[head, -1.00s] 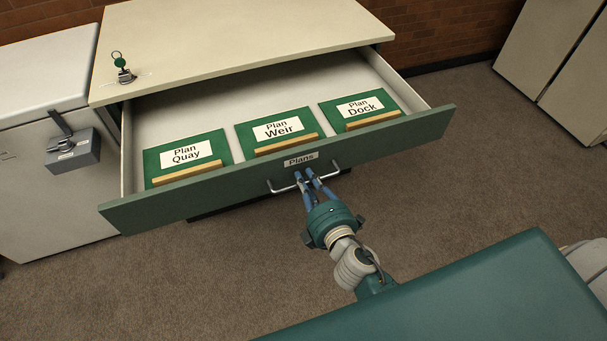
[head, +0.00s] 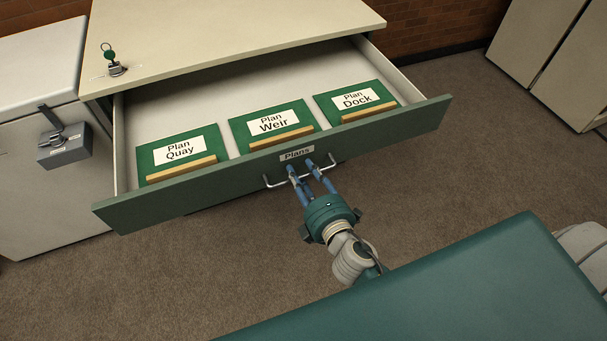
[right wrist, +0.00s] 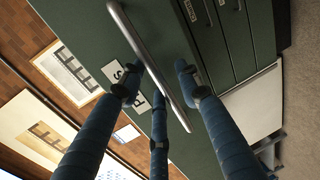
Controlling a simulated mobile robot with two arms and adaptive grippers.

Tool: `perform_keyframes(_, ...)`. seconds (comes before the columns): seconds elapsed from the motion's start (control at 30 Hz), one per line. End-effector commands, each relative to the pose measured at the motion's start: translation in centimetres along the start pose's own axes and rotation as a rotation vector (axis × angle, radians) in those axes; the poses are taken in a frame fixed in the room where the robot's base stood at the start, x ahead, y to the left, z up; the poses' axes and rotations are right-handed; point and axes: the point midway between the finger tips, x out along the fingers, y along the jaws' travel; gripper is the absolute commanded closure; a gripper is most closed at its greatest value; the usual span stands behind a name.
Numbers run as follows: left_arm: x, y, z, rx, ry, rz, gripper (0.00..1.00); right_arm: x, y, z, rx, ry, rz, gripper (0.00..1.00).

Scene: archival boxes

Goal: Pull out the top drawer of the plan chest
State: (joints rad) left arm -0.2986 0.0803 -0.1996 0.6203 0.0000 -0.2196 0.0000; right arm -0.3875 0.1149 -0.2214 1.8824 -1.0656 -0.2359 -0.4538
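The top drawer (head: 210,190) of the plan chest (head: 230,30) stands well out, with its inside showing in the head view. Its front carries a "Plans" label and a metal bar handle (head: 275,185). My right gripper (head: 300,166) is at the handle with its blue fingers spread apart. In the right wrist view the fingers of the gripper (right wrist: 158,85) stand on both sides of the handle (right wrist: 150,62), open and not clamped on it. Whether any finger touches the bar is unclear. My left gripper is not in view.
Green folders Plan Quay (head: 200,140), Plan Weir (head: 250,136) and Plan Dock (head: 335,108) lie in the drawer. A pale cabinet (head: 30,150) with a grey lock box (head: 65,150) stands left. Carpet before the drawer is clear.

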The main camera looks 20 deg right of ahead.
Motion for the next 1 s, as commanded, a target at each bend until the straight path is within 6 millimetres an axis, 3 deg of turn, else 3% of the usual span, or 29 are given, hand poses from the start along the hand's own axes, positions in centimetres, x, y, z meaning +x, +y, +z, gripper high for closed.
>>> perform_keyframes(0.17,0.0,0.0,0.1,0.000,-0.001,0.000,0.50,-1.0,0.0,0.0,0.002,0.000,-0.001,0.66)
perform_keyframes(0.5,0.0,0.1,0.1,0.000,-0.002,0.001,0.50,-7.7,-0.2,0.1,0.004,-0.005,-0.006,0.66)
perform_keyframes(0.7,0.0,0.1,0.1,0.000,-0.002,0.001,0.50,-10.7,-0.1,0.1,0.005,-0.004,-0.003,0.66)
perform_keyframes(1.0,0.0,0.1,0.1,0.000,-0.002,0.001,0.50,-12.0,0.0,0.0,-0.001,0.000,0.000,0.66)
